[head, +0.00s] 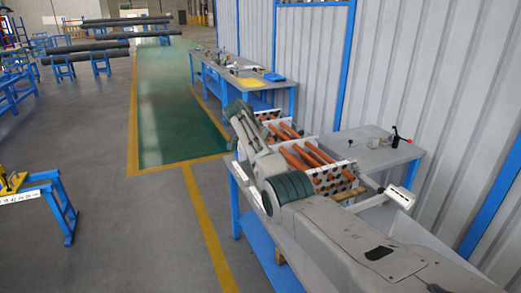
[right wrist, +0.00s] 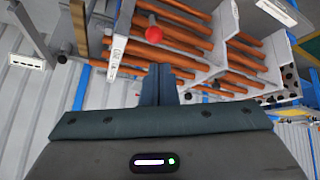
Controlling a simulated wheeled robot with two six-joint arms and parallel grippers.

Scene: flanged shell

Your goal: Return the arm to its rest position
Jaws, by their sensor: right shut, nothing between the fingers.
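My right arm reaches in from the lower right of the head view, across the near workbench (head: 408,151), and bends beside the rack of orange tubes (head: 304,156). Its far end is near the rack's far-left side, and its fingers cannot be made out there. In the right wrist view my right gripper (right wrist: 158,84) has its dark fingers together with nothing between them. The orange tubes and their white perforated plates show beyond the fingers, apart from them as far as I can tell. My left arm and gripper are not in view.
A red ball-shaped knob (right wrist: 154,34) shows near the fingertips. A second blue bench (head: 250,83) stands beyond.

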